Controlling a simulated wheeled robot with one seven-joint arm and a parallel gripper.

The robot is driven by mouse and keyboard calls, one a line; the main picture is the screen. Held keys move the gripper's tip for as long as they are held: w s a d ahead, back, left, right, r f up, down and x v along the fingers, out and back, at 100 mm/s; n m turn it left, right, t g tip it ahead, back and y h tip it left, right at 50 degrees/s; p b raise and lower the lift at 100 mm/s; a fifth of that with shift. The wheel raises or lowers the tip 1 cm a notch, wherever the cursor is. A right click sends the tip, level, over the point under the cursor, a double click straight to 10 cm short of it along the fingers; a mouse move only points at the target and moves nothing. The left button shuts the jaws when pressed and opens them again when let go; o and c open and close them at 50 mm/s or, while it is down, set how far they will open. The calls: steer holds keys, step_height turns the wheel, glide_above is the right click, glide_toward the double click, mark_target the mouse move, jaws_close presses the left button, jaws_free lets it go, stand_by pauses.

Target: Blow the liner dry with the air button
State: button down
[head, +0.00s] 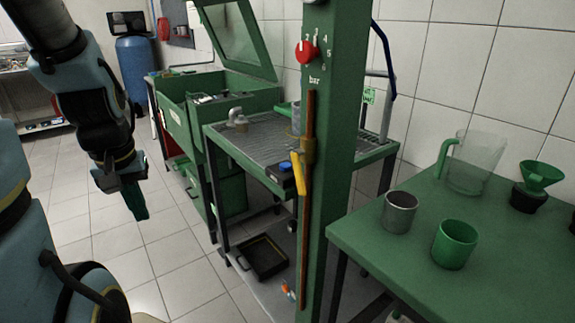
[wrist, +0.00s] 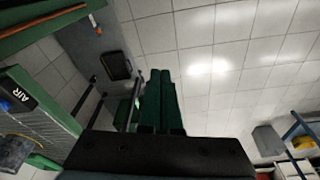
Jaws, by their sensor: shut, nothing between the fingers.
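My gripper (head: 134,203) hangs in free air left of the grated bench (head: 225,143), pointing down. Its green fingers are together and empty, as in the wrist view (wrist: 160,100). A blue button (head: 285,166) is on the bench's front edge. In the wrist view the button (wrist: 5,105) shows beside a black AIR label (wrist: 20,94). My gripper is apart from it. I cannot tell for sure which thing is the liner. An open grey metal cylinder (head: 399,214) stands upright on the right table. A brassy cylindrical part (head: 302,151) shows by the green post.
The green post (head: 340,150) with a red bar knob (head: 306,52) stands before the bench. A grey fitting (head: 237,120) sits on the grate. A black tray (head: 262,257) lies below. A green cup (head: 454,243) is on the right table (head: 375,238). Tiled floor around my gripper is clear.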

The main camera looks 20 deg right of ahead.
steer(key=w+d+r+n+t+h+p, duration=0.15)
steer(key=w+d, duration=0.25)
steer(key=d, duration=0.4)
steer(key=w+d+r+m+t+h+p, duration=0.1)
steer(key=w+d+r, duration=0.25)
steer(key=d, duration=0.45)
step_height(320, 180, up, 4)
steer(key=n+t+h+p, duration=0.1)
steer(key=n+t+h, duration=0.1)
steer(key=t+h, duration=0.1)
glide_above(286, 167)
steer(key=shift+r, duration=0.1)
step_height(286, 167, down, 9)
steer(key=b, duration=0.8)
steer(key=shift+f+b, duration=0.3)
steer(key=shift+f, duration=0.05)
